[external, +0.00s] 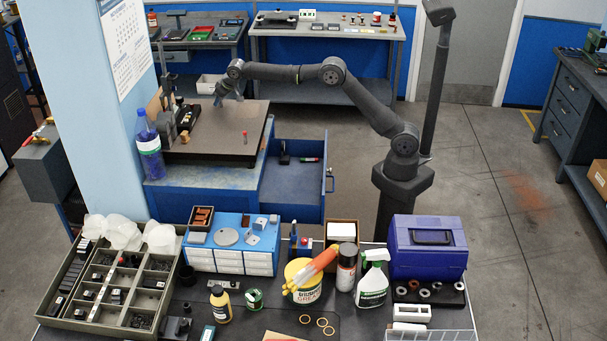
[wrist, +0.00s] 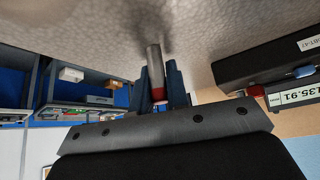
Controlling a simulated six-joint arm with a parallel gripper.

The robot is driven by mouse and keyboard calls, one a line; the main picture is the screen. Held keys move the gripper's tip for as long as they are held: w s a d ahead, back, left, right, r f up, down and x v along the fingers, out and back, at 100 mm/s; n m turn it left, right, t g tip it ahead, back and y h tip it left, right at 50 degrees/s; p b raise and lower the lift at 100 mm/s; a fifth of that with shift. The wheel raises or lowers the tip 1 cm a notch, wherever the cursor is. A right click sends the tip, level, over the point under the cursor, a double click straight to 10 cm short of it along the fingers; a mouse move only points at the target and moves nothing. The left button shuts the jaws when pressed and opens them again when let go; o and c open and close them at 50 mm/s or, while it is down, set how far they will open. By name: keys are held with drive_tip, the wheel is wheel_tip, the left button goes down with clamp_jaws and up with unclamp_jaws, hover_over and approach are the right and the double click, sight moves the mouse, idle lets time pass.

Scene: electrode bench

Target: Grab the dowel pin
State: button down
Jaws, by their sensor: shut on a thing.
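A silver pin with a red end (wrist: 154,65), which looks like the dowel pin, stands between the two fingers of my gripper (wrist: 158,88) in the wrist view. The fingers are shut on it near its red end. Its silver end points to the grey surface (wrist: 110,35); I cannot tell whether it touches. In the external view, my gripper (external: 224,97) is low over the back of the grey plate (external: 215,140). The held pin cannot be made out there. A small red upright piece (external: 245,136) stands on the plate, nearer the camera and right of my gripper.
Dark instruments (external: 185,115) stand at the plate's left, with a blue bottle (external: 148,145) beside them. A black box with a display (wrist: 270,65) shows at the right in the wrist view. An open blue drawer (external: 295,175) lies below. The plate's middle is mostly clear.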

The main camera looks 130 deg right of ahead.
sight(220, 107)
drive_tip(key=shift+r, duration=0.15)
wheel_tip(220, 107, up, 4)
drive_tip(key=shift+r, duration=0.1)
drive_tip(key=s+d+r, duration=0.1)
drive_tip(key=s+r, duration=0.5)
drive_tip(key=s, duration=0.5)
drive_tip(key=shift+s+r, duration=0.25)
drive_tip(key=shift+s, duration=0.1)
